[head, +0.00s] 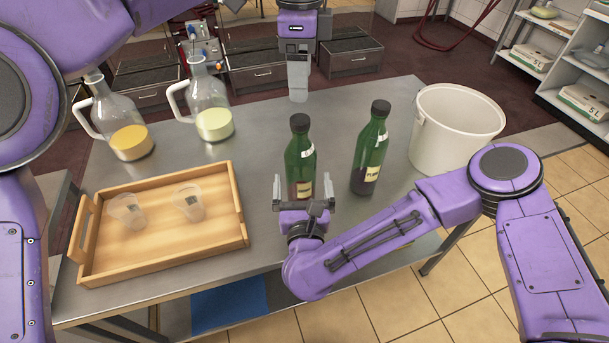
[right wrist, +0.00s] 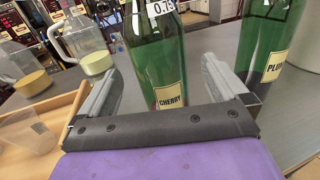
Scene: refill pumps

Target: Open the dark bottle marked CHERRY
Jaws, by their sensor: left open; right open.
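The dark green CHERRY bottle (head: 299,157) stands upright on the metal table with its black cap (head: 299,123) on. Its CHERRY label shows in the right wrist view (right wrist: 170,96). My right gripper (head: 305,190) is open, in front of the bottle's lower part. In the right wrist view the bottle stands beyond and between the two spread fingers (right wrist: 170,85); whether they touch it I cannot tell. My left gripper (head: 298,85) points down, open, behind and above the bottle, apart from its cap.
A second green bottle, marked PLUM (head: 370,150), stands close on the right. A white bucket (head: 450,135) is at the right edge. A wooden tray (head: 165,265) holds two clear cups (head: 189,202). Two glass jugs (head: 122,115) stand at the back left.

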